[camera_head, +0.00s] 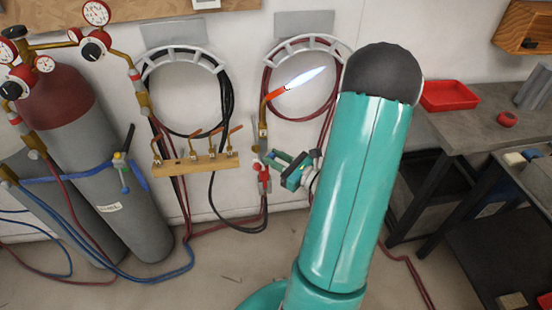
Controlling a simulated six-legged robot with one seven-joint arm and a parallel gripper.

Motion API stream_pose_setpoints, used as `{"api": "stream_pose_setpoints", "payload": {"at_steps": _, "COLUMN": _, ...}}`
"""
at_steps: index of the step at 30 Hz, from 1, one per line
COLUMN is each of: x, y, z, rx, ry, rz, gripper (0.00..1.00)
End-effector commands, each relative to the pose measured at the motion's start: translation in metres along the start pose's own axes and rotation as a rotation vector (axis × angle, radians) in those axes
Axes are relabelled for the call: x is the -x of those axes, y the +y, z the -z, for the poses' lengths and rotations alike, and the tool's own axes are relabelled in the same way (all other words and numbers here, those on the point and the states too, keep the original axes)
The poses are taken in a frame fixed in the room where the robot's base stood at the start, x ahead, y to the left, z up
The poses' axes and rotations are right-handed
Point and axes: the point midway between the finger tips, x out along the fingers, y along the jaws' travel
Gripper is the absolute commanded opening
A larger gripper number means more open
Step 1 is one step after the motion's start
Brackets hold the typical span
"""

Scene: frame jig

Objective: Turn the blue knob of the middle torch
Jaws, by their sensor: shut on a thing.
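A lit torch (263,120) with a brass neck and orange tip stands upright, its blue-white flame (306,77) pointing up and right. A red part (264,174) shows at its lower end, where hoses hang. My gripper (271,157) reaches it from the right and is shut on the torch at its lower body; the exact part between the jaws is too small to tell. A wooden rack (196,163) to the left carries several brass fittings with orange ends.
Gas cylinders (75,125) with gauges and a blue strap stand at the left. Coiled hoses hang on wall hooks (184,56). A bench (470,118) with a red tray (448,95) is at the right. Hoses lie on the floor.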

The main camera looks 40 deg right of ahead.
Motion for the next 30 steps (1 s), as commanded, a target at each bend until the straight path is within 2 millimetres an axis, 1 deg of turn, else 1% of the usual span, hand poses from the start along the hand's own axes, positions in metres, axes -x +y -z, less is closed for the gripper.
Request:
{"api": "stream_pose_setpoints", "payload": {"at_steps": 5, "x": -0.0004, "y": 0.0008, "z": 0.0001, "rx": 0.152, "ry": -0.005, "rz": -0.001, "gripper": 0.01}}
{"api": "stream_pose_setpoints", "payload": {"at_steps": 9, "x": -0.0003, "y": 0.0011, "z": 0.0003, "rx": 0.31, "ry": -0.008, "rz": -0.001, "gripper": 0.01}}
{"api": "stream_pose_setpoints", "payload": {"at_steps": 13, "x": -0.0004, "y": 0.0013, "z": 0.0003, "rx": 0.419, "ry": -0.012, "rz": -0.001, "gripper": 0.01}}
{"api": "stream_pose_setpoints", "payload": {"at_steps": 18, "x": -0.0002, "y": 0.0012, "z": 0.0002, "rx": 0.472, "ry": -0.014, "rz": 0.0, "gripper": 0.01}}
{"api": "stream_pose_setpoints", "payload": {"at_steps": 25, "x": -0.0001, "y": 0.0011, "z": 0.0002, "rx": 0.472, "ry": -0.014, "rz": 0.0, "gripper": 0.01}}
{"api": "stream_pose_setpoints", "payload": {"at_steps": 26, "x": -0.0001, "y": 0.0011, "z": 0.0002, "rx": 0.472, "ry": -0.014, "rz": 0.0, "gripper": 0.25}}
{"api": "stream_pose_setpoints", "payload": {"at_steps": 27, "x": -0.0001, "y": 0.0011, "z": 0.0002, "rx": 0.472, "ry": -0.014, "rz": 0.0, "gripper": 0.33}}
{"api": "stream_pose_setpoints", "payload": {"at_steps": 29, "x": -0.0001, "y": 0.0011, "z": 0.0002, "rx": 0.471, "ry": -0.014, "rz": 0.0, "gripper": 0.45}}
{"api": "stream_pose_setpoints", "payload": {"at_steps": 30, "x": -0.0001, "y": 0.0011, "z": 0.0003, "rx": 0.471, "ry": -0.013, "rz": 0.0, "gripper": 0.45}}
